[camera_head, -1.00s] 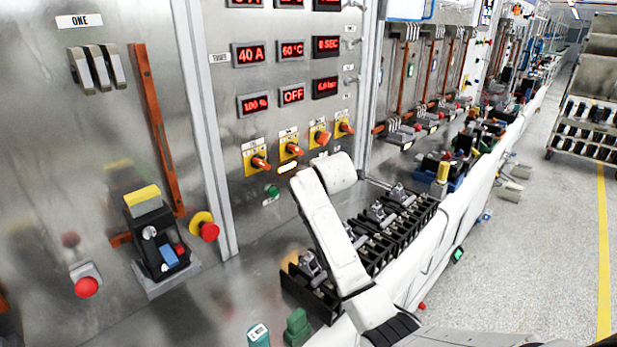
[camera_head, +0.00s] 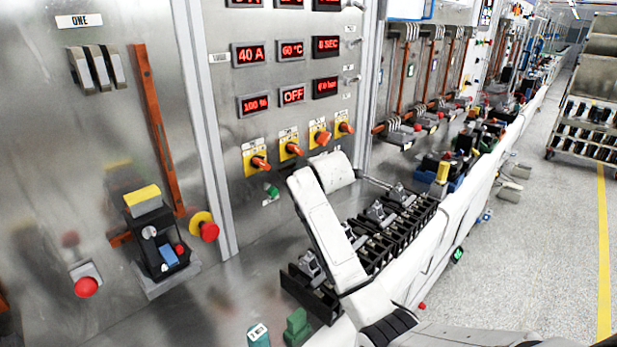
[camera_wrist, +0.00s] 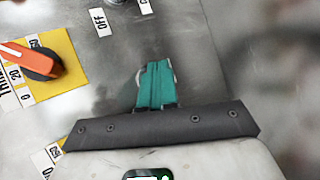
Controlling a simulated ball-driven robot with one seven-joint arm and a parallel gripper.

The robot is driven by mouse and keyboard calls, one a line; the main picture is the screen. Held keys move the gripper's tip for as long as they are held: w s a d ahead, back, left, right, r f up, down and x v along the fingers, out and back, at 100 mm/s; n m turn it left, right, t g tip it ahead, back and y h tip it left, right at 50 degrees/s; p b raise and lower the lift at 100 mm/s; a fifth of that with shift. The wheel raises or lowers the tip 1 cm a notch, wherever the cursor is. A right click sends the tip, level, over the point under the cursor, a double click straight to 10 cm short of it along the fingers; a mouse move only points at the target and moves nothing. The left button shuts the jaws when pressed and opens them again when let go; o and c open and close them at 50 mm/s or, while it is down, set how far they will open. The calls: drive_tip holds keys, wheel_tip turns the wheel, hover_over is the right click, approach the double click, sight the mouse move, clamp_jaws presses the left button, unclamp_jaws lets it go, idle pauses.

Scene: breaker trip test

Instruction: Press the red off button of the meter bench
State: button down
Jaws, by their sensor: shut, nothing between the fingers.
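The meter bench panel (camera_head: 300,20) carries red lit displays and a row of orange knobs on yellow plates. In the head view my arm covers part of the panel below the knobs, and I cannot make out the red off button there. In the wrist view a white OFF label (camera_wrist: 100,22) is on the metal at the top; a small dark part above it is cut by the frame edge. My gripper (camera_wrist: 154,66), with teal fingers, is shut and empty, below and right of that label. In the head view the gripper is hidden behind my arm.
A green button (camera_head: 272,190) sits under the knobs. An orange knob (camera_wrist: 32,60) is left of my fingers. Red mushroom buttons (camera_head: 86,287) (camera_head: 208,231) are on the left panel. Black breaker units (camera_head: 375,235) line the bench.

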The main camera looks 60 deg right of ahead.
drive_tip(key=shift+s, duration=0.15)
drive_tip(key=shift+s+a+p, duration=0.25)
drive_tip(key=shift+s+p, duration=0.45)
drive_tip(key=shift+s, duration=0.05)
drive_tip(key=shift+s+a+p, duration=0.2)
drive_tip(key=shift+s+p, duration=0.35)
drive_tip(key=shift+s, duration=0.25)
drive_tip(key=shift+s+a+p, duration=0.2)
drive_tip(key=shift+s+p, duration=0.35)
drive_tip(key=shift+s, duration=0.3)
drive_tip(key=shift+s+a+p, duration=0.2)
drive_tip(key=shift+s+p, duration=0.35)
drive_tip(key=shift+s, duration=0.25)
